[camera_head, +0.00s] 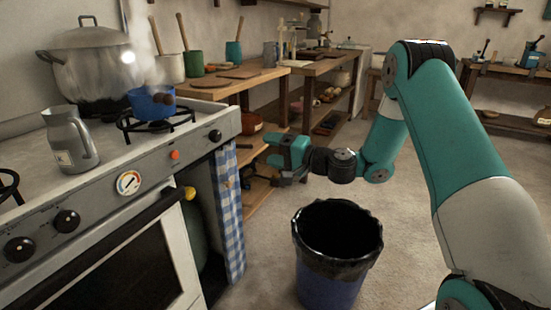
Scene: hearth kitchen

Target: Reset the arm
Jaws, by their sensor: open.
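My arm (470,150) is teal, white and black. It rises on the right side of the view, bends at a raised elbow near the top and reaches left and down. My gripper (276,171) is at the middle of the view, teal with dark parts. It is open, and I see nothing held in it. It appears above and left of the bin, in front of the wooden shelves in the picture. Its fingertips are small and partly dark.
A blue bin (330,285) with a black liner stands on the floor below my arm. The stove (120,185) at left bears a steaming large pot (95,62), a blue pan (150,104) and a grey jug (68,140). Wooden shelving (270,80) stands behind. Floor at right is clear.

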